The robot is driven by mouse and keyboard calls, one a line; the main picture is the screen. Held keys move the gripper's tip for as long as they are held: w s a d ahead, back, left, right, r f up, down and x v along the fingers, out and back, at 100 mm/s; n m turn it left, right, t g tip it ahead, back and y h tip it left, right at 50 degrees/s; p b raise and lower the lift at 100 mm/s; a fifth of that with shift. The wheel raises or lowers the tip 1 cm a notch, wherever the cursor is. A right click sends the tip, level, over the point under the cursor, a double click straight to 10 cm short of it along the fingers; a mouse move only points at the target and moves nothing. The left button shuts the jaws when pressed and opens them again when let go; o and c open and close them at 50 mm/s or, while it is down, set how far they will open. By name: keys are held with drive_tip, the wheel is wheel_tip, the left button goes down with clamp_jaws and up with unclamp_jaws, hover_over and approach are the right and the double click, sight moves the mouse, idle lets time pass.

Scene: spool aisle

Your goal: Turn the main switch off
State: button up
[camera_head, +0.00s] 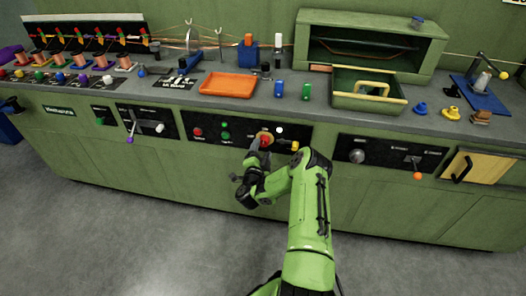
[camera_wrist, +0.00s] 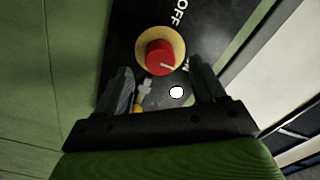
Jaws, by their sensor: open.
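The main switch is a red knob on a round yellow plate (camera_head: 267,134) on the black panel of the green counter's front. In the wrist view the red knob (camera_wrist: 159,57) lies ahead of my gripper (camera_wrist: 164,82). The jaws are open, one finger on either side below the knob in the picture, and nothing is between them. A white mark on the knob points toward the partly hidden "N" lettering; "OFF" reads at the upper right of the plate. In the head view my gripper (camera_head: 259,149) is close in front of the switch; contact cannot be told.
A white round light (camera_wrist: 177,92) and a small yellow part (camera_wrist: 138,109) are beside the switch. Red and green buttons (camera_head: 225,125) sit left on the panel. An orange-tipped lever (camera_head: 417,175) is farther right. The grey floor (camera_head: 130,235) before the counter is clear.

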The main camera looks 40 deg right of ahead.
sight(264, 141)
drive_tip(key=shift+x, duration=1.4)
drive_tip(key=c, duration=1.1)
drive_tip(key=shift+o, duration=0.2)
drive_tip(key=shift+r+n, duration=0.1)
drive_tip(key=shift+n, duration=0.3)
drive_tip(key=n+p, duration=0.2)
drive_tip(key=p, duration=0.1)
drive_tip(key=shift+a+r+n+p, duration=0.1)
drive_tip(key=shift+n+p, duration=0.25)
drive_tip(key=shift+n, duration=0.05)
drive_tip(key=n+p, duration=0.4)
drive_tip(key=n, duration=0.1)
drive_tip(key=n+p, duration=0.2)
drive_tip(key=n, duration=0.3)
drive_tip(key=shift+n, duration=0.4)
drive_tip(key=shift+f+n+p, duration=0.25)
drive_tip(key=shift+n+p, duration=0.6)
drive_tip(key=shift+n, duration=0.95)
